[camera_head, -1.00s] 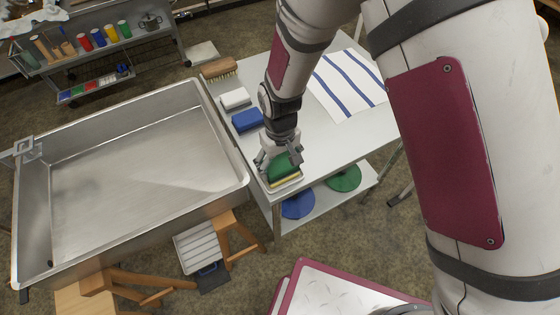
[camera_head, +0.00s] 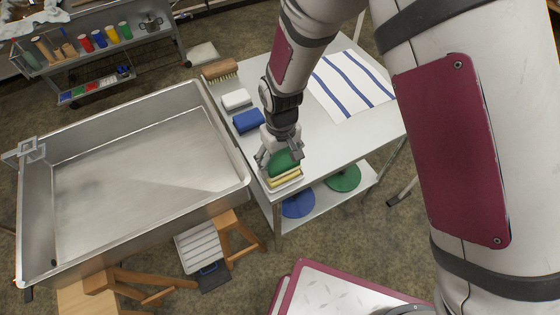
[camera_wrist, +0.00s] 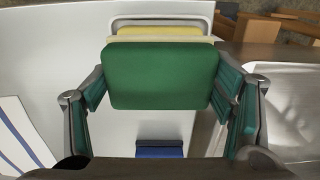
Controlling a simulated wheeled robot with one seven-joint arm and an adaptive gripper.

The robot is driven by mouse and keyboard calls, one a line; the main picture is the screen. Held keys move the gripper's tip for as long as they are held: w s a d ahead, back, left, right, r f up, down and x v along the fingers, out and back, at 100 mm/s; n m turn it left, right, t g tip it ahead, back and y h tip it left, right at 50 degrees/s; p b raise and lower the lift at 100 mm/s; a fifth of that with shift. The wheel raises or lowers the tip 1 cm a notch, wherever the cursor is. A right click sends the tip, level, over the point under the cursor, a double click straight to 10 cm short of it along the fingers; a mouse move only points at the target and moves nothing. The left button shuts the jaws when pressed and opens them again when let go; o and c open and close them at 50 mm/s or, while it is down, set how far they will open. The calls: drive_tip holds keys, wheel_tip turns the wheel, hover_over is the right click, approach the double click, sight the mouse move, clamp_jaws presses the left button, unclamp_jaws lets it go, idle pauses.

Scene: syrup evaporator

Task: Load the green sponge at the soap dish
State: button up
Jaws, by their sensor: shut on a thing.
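The green sponge (camera_wrist: 161,75) is between my gripper's two fingers in the wrist view, and they are shut on its sides. In the head view my gripper (camera_head: 281,153) and the green sponge (camera_head: 284,162) are over the near corner of the table. A pale band shows along the sponge's edge. A yellow piece (camera_wrist: 158,31) lies in a white-rimmed dish (camera_wrist: 162,19), partly hidden behind the green sponge. The dish rim (camera_head: 287,188) shows below the sponge in the head view. Whether the sponge touches the yellow piece is hard to tell.
A blue sponge (camera_head: 248,121), a white sponge (camera_head: 237,99) and a wooden brush (camera_head: 219,71) line the table's left edge. A striped cloth (camera_head: 350,84) lies at the right. A large metal pan (camera_head: 150,165) stands left of the table.

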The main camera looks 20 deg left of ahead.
sight(281, 158)
drive_tip(key=shift+r+p, duration=0.95)
drive_tip(key=shift+r, duration=1.65)
